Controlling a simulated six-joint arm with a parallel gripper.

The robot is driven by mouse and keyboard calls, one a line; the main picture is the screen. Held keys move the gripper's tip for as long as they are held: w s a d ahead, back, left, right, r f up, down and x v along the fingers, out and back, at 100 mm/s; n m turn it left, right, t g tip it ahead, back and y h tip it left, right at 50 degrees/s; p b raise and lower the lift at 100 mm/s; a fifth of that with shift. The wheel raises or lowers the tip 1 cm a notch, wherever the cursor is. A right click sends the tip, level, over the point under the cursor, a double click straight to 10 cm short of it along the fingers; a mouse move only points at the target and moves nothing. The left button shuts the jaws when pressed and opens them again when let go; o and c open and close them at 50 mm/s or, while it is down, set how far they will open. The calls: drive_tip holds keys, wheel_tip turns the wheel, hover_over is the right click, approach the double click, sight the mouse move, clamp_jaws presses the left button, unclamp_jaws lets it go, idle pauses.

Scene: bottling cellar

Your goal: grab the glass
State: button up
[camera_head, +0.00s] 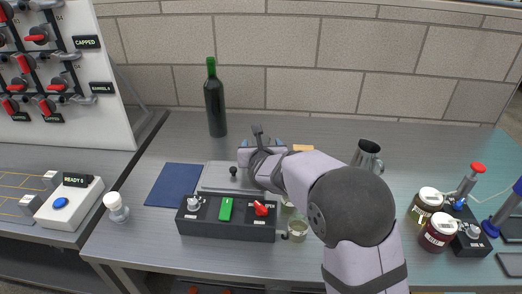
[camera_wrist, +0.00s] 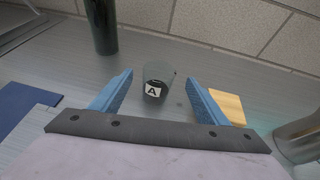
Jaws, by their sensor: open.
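A small see-through grey glass (camera_wrist: 158,72) with a white label marked "A" stands on the steel bench in the wrist view. My gripper (camera_wrist: 160,80) is open, with one blue finger on each side of the glass in the picture. I see no finger touching it, and I cannot tell how far the glass lies between them. In the head view my gripper (camera_head: 262,146) is low over the middle of the bench, and its own parts seem to hide this glass. Another clear glass vessel (camera_head: 298,231) stands in front of my arm, right of the black switch box.
A green bottle (camera_head: 215,103) stands behind and left of my gripper. A wooden block (camera_wrist: 228,106) lies just right, with a metal jug (camera_head: 367,157) beyond. The switch box (camera_head: 226,233) is in front, a blue mat (camera_head: 173,185) left, jars (camera_head: 438,232) far right.

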drive_tip(key=shift+p+x, duration=0.35)
drive_tip(key=shift+x, duration=1.25)
drive_tip(key=shift+s+a, duration=0.1)
drive_tip(key=c, duration=1.6)
drive_tip(key=shift+o, duration=0.2)
drive_tip(key=shift+r, duration=0.3)
wheel_tip(320, 180, up, 9)
drive_tip(key=p, duration=0.3)
drive_tip(key=shift+r, duration=0.2)
